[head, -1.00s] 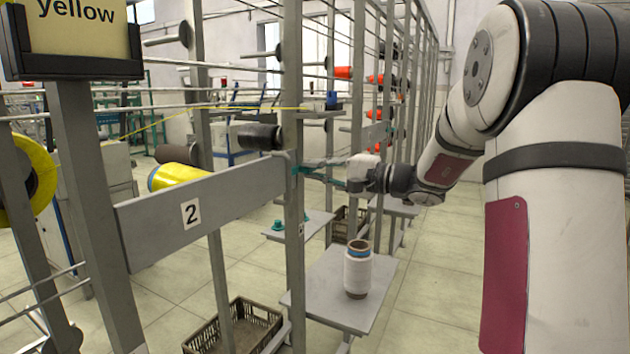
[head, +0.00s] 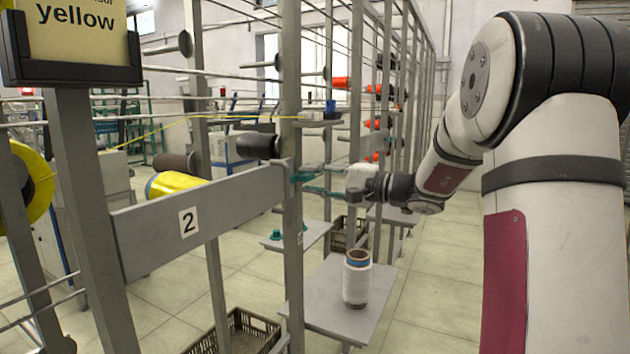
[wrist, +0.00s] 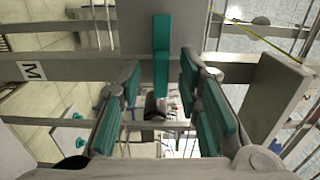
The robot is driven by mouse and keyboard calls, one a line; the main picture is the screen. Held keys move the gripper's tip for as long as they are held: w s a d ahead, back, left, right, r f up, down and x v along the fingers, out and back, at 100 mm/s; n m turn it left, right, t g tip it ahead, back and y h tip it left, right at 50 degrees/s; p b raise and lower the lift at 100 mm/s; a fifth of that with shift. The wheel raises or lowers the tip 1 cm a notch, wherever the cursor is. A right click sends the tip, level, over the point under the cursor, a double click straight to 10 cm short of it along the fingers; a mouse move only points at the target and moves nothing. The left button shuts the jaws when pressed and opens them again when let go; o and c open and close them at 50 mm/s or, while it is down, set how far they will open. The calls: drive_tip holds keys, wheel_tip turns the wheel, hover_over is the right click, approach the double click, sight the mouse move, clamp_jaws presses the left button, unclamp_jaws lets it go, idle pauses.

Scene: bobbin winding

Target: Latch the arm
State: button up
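A teal upright handle (wrist: 161,55) stands on a grey part in the wrist view, ahead of my gripper and in line with the gap between its fingers. I take it to belong to the arm, but cannot tell whether the arm is latched. My gripper (wrist: 160,88) is open, with teal-padded fingers on either side and nothing held between them. In the head view my gripper (head: 308,183) reaches left to the grey post (head: 292,215) at the end of the grey bar marked 2 (head: 240,200). Whether it touches the handle cannot be told.
A white bobbin (head: 357,282) stands on a grey shelf (head: 322,308) below my gripper. A black spool (head: 258,146) and a yellow spool (head: 176,184) sit behind the bar. A brown crate (head: 262,325) is on the floor. The aisle floor (head: 447,260) is clear.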

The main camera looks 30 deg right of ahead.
drive_tip(key=v, duration=1.2)
